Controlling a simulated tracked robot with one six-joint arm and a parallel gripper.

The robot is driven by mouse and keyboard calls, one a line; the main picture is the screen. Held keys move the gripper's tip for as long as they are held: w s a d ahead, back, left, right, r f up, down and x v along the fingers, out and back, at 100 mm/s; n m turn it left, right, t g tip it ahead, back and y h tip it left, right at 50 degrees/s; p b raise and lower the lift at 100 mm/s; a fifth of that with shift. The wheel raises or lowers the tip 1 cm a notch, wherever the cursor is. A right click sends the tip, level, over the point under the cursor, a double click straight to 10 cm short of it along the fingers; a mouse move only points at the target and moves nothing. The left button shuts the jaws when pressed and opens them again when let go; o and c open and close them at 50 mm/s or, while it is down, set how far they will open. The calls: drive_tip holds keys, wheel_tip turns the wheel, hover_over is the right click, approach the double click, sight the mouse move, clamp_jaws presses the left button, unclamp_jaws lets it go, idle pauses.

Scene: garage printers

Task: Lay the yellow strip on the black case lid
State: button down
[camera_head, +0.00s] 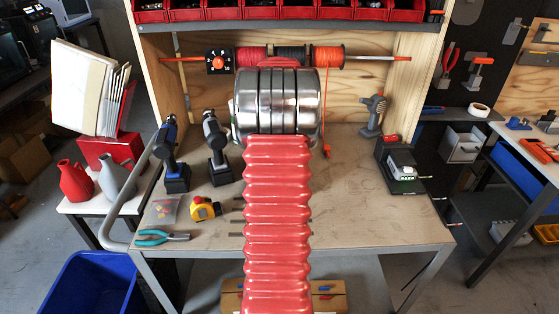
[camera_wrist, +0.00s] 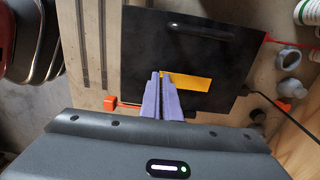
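In the wrist view, a flat yellow strip (camera_wrist: 190,82) shows against the black case lid (camera_wrist: 215,50), which has a dark handle at its far side. My gripper (camera_wrist: 159,74) has its two purple fingers together, with the strip's left end at their tips; they look shut on that end. The rest of the strip sticks out to the right over the lid. I cannot tell whether its underside touches the lid. In the head view, my red arm sleeve and round metal part cover the middle of the bench, and the gripper, strip and lid are not visible.
Red bins (camera_head: 345,10) and filament spools (camera_head: 327,57) are above. The front right of the bench is clear.

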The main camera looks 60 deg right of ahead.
drive_tip(key=shift+f, duration=0.15)
drive_tip(key=c, duration=1.9)
unclamp_jaws()
drive_tip(key=shift+c, duration=0.2)
wheel_tip(320, 180, up, 14)
drive_tip(key=shift+s+f, duration=0.15)
drive_tip(key=shift+s, duration=0.1)
